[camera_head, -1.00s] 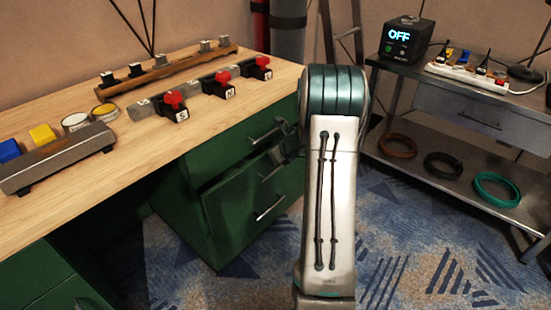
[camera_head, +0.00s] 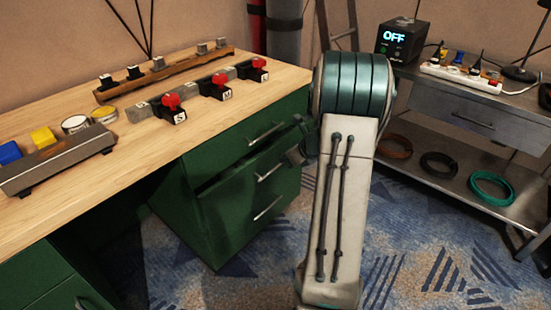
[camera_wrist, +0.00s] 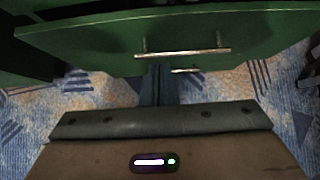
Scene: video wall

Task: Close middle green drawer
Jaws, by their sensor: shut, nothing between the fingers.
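The green drawer unit (camera_head: 185,205) stands under the wooden table. Its middle drawer (camera_head: 235,189) has a bar handle (camera_head: 268,172), and a dark gap along its top edge shows it standing slightly out. My gripper (camera_head: 296,155) is beside the right end of the drawer fronts, partly hidden by my arm. In the wrist view, a green drawer front (camera_wrist: 100,42) with a bar handle lies just ahead of my gripper (camera_wrist: 158,70). The fingers are shut and empty, close to the handle; whether they touch the front I cannot tell.
The wooden tabletop (camera_head: 130,160) carries red switches (camera_head: 215,86), a grey rail and yellow and blue blocks. A metal shelf (camera_head: 450,165) with cable coils stands at the right. Carpeted floor (camera_head: 410,240) is open between them.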

